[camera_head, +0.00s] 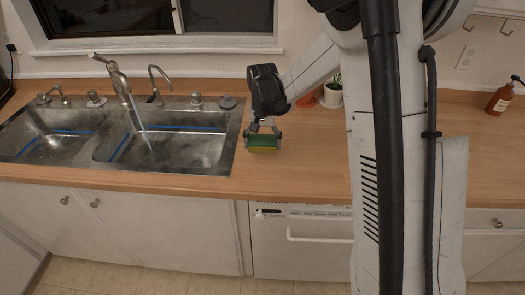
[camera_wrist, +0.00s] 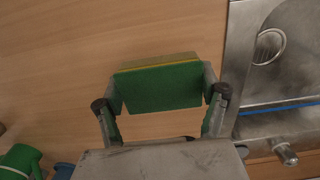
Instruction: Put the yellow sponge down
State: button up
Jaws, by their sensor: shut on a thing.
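The yellow sponge (camera_head: 262,146) has a green top layer and a thin yellow side. It is at the wooden counter just right of the sink. My gripper (camera_head: 263,131) is shut on it from above, with a finger at each end. In the wrist view the sponge (camera_wrist: 158,88) shows its green face and a yellow edge, between the two fingertips of my gripper (camera_wrist: 161,95). I cannot tell whether its underside touches the counter.
The double steel sink (camera_head: 170,150) with running tap lies left of the sponge. A potted plant (camera_head: 332,93) stands behind, near the wall. A soap bottle (camera_head: 499,98) stands far right. The wooden counter (camera_head: 312,160) right of the sponge is clear.

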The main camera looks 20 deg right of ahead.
aim_at(263, 158)
jog(key=shift+f, duration=2.05)
jog(key=shift+f, duration=0.15)
jog(key=o, duration=1.5)
jog(key=shift+c, duration=0.2)
